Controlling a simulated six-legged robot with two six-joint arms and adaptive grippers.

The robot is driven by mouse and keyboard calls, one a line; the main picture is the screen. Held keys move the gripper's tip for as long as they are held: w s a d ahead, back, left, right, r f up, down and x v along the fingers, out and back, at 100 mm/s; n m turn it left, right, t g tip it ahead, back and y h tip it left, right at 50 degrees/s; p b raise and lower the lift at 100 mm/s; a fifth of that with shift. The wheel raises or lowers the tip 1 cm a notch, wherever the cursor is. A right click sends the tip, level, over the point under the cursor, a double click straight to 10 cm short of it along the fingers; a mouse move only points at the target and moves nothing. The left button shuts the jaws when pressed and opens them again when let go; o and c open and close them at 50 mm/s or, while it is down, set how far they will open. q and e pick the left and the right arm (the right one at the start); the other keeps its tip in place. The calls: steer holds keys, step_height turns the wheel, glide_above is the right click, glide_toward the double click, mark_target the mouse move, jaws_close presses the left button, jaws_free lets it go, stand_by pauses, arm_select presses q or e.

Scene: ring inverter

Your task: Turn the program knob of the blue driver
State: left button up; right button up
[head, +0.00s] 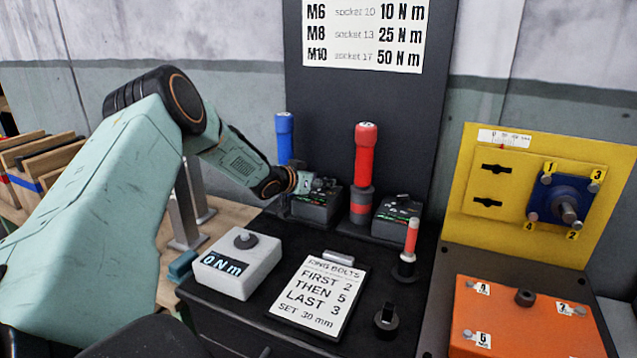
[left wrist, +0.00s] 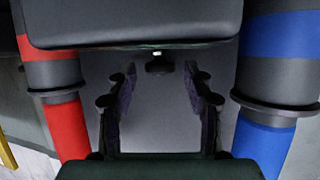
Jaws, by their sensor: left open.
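The blue driver (head: 284,140) stands upright at the back left of the dark bench. Its dark control box (head: 318,208) with lit markings sits beside it. My left gripper (head: 304,183) is over this box, and hides the knob in the head view. In the left wrist view, my open fingers (left wrist: 160,90) stand on either side of a small dark knob (left wrist: 160,65) under the edge of a dark box (left wrist: 140,22). Gaps show between the knob and both fingers. The blue driver (left wrist: 285,60) is at the right there. My right gripper is not in view.
A red driver (head: 365,150) stands right of the box, with its own control box (head: 397,218); it also shows in the left wrist view (left wrist: 66,125).

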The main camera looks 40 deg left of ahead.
arm_select(q)
steer(key=shift+w+d, duration=0.1)
steer(key=shift+a, duration=0.2)
steer(key=c, duration=0.4)
steer(key=shift+d, duration=0.15)
steer(key=c, duration=0.4)
jaws_close()
steer(key=shift+r, duration=0.15)
